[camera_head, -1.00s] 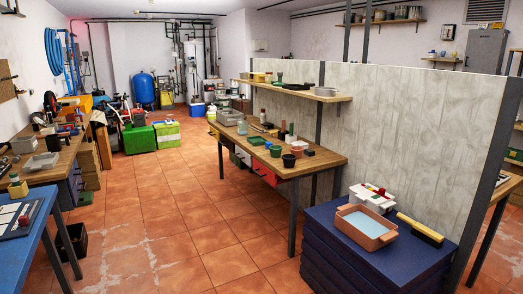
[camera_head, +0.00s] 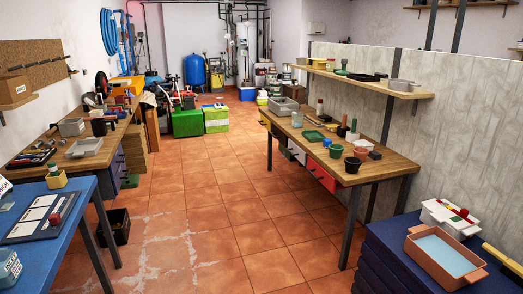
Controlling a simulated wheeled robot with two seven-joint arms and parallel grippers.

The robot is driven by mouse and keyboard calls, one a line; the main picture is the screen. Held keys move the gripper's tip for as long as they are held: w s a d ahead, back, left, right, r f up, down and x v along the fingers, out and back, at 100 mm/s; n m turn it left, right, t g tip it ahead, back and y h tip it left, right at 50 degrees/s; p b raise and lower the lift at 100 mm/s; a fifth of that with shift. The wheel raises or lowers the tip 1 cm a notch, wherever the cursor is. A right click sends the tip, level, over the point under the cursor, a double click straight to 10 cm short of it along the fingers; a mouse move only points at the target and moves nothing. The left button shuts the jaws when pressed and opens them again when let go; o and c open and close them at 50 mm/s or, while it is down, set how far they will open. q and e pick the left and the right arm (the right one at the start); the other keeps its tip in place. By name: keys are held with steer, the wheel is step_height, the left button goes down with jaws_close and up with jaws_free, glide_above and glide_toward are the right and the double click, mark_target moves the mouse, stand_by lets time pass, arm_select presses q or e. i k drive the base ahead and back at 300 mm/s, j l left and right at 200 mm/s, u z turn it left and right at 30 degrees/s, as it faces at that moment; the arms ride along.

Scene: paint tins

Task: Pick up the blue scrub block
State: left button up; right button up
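I cannot make out a blue scrub block for certain. A small dark block (camera_head: 374,155) lies at the right end of the middle wooden workbench (camera_head: 350,177), beside a dark red pot (camera_head: 361,152); its colour is too dark to tell. Neither of my grippers is in view.
A blue table (camera_head: 75,240) stands at lower left with a dark board (camera_head: 42,217) on it. A tan tray (camera_head: 445,255) with pale blue contents sits on the dark blue stack (camera_head: 385,240) at lower right. Open tiled floor (camera_head: 215,215) lies between.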

mark_target(328, 142)
steer(key=i, duration=2.9)
steer(key=i+j+z, duration=0.15)
steer(key=i, duration=0.55)
steer(key=i+j+z, duration=0.15)
steer(key=i, duration=0.55)
steer(key=i+j+z, duration=0.1)
steer(key=i+z, duration=0.25)
steer(key=z, duration=0.15)
steer(key=i+j+z, duration=0.25)
steer(key=z, duration=0.2)
steer(key=i+j+z, duration=0.35)
steer(key=z, duration=0.15)
steer(key=i+j+z, duration=0.25)
steer(key=j, duration=0.15)
steer(key=j+z, duration=0.3)
steer(key=i+j+z, duration=0.1)
steer(key=j+z, duration=0.15)
steer(key=j, duration=0.25)
